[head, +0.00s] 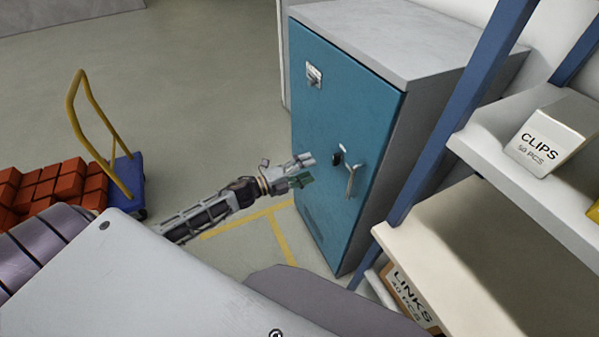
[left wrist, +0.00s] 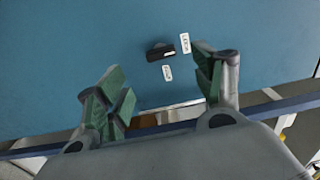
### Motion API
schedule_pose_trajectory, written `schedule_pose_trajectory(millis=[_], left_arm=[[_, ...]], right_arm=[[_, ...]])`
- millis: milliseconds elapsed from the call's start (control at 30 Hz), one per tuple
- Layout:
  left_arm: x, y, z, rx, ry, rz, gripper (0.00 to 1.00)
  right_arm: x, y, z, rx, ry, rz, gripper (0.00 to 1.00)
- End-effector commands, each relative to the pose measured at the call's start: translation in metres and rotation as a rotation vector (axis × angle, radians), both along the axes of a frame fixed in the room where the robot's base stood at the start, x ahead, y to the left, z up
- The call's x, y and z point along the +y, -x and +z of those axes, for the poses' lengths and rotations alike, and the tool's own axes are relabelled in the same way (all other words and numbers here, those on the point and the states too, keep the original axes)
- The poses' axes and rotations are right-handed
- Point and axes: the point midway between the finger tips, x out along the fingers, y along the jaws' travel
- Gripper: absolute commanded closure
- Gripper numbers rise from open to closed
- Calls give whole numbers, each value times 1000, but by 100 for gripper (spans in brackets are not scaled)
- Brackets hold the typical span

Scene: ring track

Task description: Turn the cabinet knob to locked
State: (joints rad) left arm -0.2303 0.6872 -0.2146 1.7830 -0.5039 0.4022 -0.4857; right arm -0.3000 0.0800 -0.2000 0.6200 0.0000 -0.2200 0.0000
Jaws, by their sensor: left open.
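The cabinet (head: 345,125) has a blue door and a grey top, and it stands upright and closed. My left gripper (head: 306,170) is open and empty in front of the door, apart from the knob. My right gripper is not in view.
A blue-framed shelf (head: 440,150) stands close right of the cabinet, holding a CLIPS box (head: 553,140) and a LINKS box (head: 410,300). A trolley with a yellow handle (head: 80,110) and red blocks (head: 45,185) are at left. The floor before the cabinet is clear.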

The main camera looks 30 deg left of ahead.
Motion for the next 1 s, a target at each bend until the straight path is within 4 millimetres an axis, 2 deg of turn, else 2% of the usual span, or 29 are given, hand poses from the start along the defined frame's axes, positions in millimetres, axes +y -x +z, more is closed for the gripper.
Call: schedule_pose_trajectory(millis=[333, 1000], left_arm=[[13, 17, 0, 1, 0, 0, 32], [15, 20, 0, 1, 1, 0, 32]], right_arm=[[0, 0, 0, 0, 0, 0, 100], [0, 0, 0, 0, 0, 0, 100]])
